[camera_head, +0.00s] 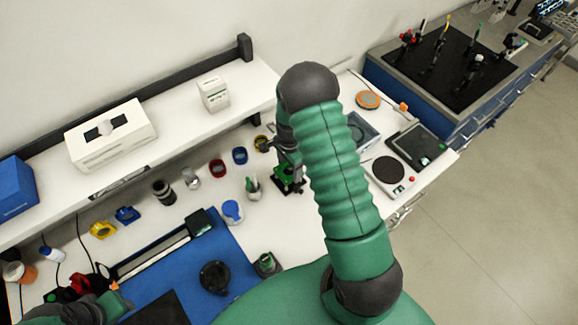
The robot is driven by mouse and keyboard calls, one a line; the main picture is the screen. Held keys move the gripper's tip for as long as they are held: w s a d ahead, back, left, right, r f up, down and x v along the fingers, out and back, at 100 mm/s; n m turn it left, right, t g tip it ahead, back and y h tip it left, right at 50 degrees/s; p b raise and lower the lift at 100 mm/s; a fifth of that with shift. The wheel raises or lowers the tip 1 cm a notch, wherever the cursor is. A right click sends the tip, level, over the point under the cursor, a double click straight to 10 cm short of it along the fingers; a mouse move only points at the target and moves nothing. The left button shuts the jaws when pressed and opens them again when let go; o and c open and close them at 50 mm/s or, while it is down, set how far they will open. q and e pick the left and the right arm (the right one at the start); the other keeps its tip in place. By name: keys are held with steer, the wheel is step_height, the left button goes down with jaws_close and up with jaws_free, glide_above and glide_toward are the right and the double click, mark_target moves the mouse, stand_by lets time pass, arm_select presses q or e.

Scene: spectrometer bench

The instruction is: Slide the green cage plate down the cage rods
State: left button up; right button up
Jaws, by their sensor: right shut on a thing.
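My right arm reaches up across the middle of the view and bends down at its far end. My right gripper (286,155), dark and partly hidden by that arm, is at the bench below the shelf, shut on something. A small green piece, which looks like the green cage plate (289,179), shows at and just below the gripper. Thin dark parts stand around it; I cannot make out the cage rods or how the plate sits on them. My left gripper (88,290) is at the lower left edge, small and partly cut off; its jaws are not clear.
A blue mat (235,262) carries a dark round part (214,276) and a long rail. Several small coloured mounts stand on the bench behind it. A white shelf (180,110) with boxes runs along the wall. A scale (388,170) and a dark tray stand right.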

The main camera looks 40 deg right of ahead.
steer(key=shift+f, duration=0.55)
steer(key=shift+f+b, duration=0.1)
steer(key=shift+b, duration=0.25)
stand_by(0.4)
steer(key=shift+f, duration=0.15)
steer(key=shift+r+p, duration=1.3)
steer(key=shift+r, duration=0.5)
steer(key=shift+f, duration=0.1)
steer(key=shift+f+b, duration=1)
steer(key=shift+f, duration=0.35)
steer(key=shift+f, duration=0.1)
stand_by(0.4)
